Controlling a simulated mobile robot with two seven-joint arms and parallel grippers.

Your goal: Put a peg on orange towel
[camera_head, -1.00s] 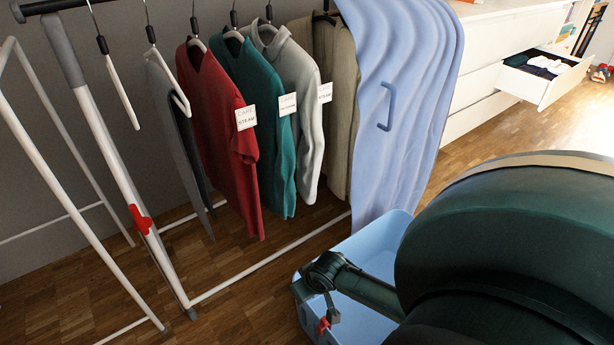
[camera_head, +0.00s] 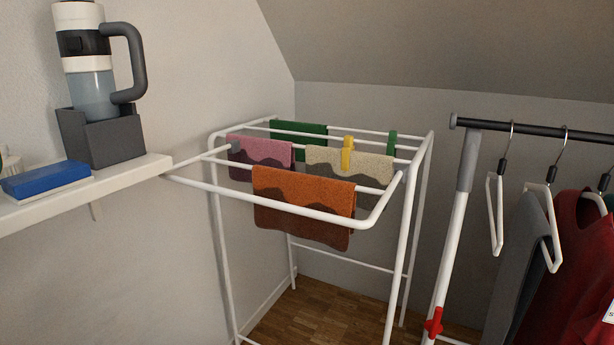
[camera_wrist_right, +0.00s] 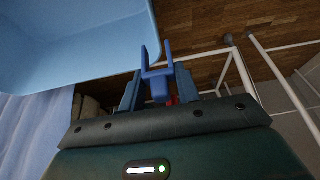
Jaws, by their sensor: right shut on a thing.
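The orange towel (camera_head: 303,202) hangs over the front bar of a white drying rack (camera_head: 411,225) in the head view. No peg shows on it. In the right wrist view my right gripper (camera_wrist_right: 157,82) is shut on a blue peg (camera_wrist_right: 158,88), whose two prongs point up in the picture, away from the palm. A small red bit shows behind the peg; I cannot tell what it is. A light blue basket (camera_wrist_right: 75,40) is beside the gripper at the upper left. Neither gripper shows in the head view.
Pink (camera_head: 262,150), green (camera_head: 299,134) and beige (camera_head: 352,166) towels hang behind the orange one. A yellow peg (camera_head: 347,155) is on the beige towel. A clothes rail (camera_head: 458,195) stands to the right. A white shelf (camera_head: 85,192) juts out at left.

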